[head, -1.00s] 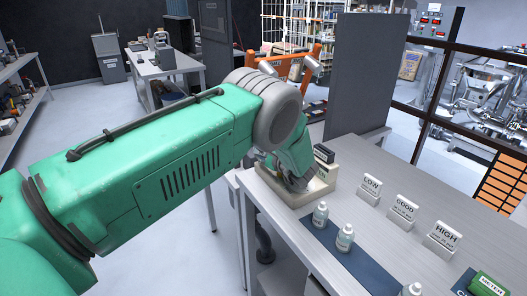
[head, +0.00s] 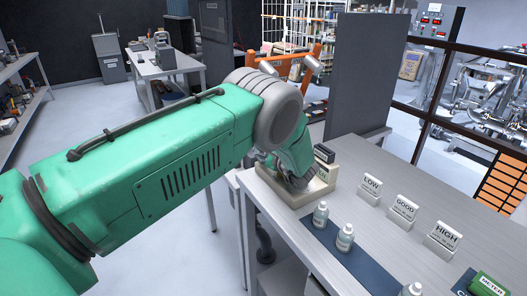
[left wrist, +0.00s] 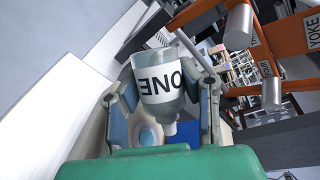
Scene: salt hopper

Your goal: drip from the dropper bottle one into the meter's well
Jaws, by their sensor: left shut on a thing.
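My left gripper (head: 298,186) is shut on dropper bottle one (left wrist: 162,82), a pale bottle whose white label reads ONE upside down in the left wrist view. The bottle is tipped over, nozzle toward the bottom of that view. A round blue recess (left wrist: 147,136), perhaps the well, shows behind and left of the nozzle; I cannot tell whether they line up. In the head view, my gripper hides the bottle and part of a beige unit (head: 322,188) with a dark display block (head: 325,153). No drop is visible. My right gripper is out of view.
Two white bottles (head: 345,238) stand on a blue mat (head: 358,264); another (head: 413,290) is cut off below. LOW (head: 371,188), GOOD (head: 403,210) and HIGH (head: 443,238) cards stand behind. A green METER-labelled block (head: 489,285) is at lower right. A grey partition (head: 358,75) rises behind.

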